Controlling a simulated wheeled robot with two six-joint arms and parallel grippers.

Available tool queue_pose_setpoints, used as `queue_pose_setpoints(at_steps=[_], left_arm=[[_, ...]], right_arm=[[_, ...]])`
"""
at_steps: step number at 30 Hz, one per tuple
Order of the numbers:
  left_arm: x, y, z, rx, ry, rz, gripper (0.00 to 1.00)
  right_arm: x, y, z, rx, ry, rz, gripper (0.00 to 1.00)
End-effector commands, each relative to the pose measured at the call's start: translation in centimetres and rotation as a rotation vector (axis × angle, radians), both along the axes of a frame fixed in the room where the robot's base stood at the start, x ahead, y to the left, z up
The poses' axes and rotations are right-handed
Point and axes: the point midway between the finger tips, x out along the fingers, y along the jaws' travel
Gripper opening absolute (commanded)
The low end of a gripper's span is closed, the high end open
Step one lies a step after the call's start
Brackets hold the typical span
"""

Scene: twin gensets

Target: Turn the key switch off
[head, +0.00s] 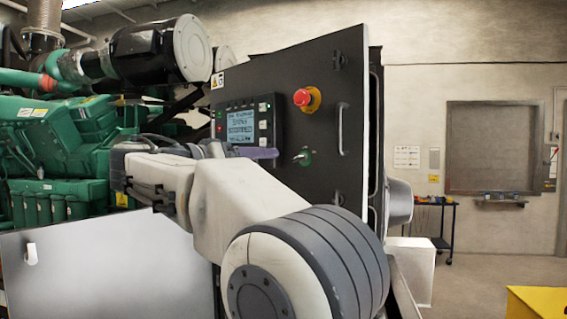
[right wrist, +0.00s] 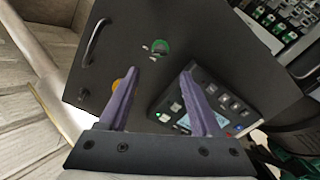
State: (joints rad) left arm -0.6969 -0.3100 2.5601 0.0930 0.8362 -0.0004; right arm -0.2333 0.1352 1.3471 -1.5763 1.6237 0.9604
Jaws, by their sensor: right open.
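The key switch (head: 303,156) is a small round switch with a green ring on the dark control panel, below the red stop button. It also shows in the right wrist view (right wrist: 160,46), with a small metallic key in it; I cannot tell its exact position. My right gripper (right wrist: 160,72) is open and empty, its two purple fingers apart, with the switch beyond the gap between the fingertips. In the head view, a purple finger of the right gripper (head: 268,153) shows just left of the switch, apparently not touching it. My left gripper is not in view.
The panel (head: 330,180) carries a display unit (head: 242,122), a red stop button (head: 303,97) on a yellow base and a handle (head: 343,130). In the wrist view a finger partly covers the stop button. Green engine (head: 60,150) at left; a cart (head: 440,225) stands farther right.

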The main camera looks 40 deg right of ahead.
Motion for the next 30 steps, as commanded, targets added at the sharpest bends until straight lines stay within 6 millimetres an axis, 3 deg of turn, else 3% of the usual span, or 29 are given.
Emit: queue_pose_setpoints(at_steps=[16,29,30], left_arm=[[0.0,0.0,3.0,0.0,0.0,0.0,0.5],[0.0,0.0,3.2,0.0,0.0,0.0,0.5],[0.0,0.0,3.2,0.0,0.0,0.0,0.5]], right_arm=[[1.6,-8.7,0.2,0.0,0.003,-0.001,0.65],[1.8,-9.8,0.0,0.0,0.002,0.003,0.65],[1.8,-9.8,0.0,0.0,0.002,0.003,0.54]])
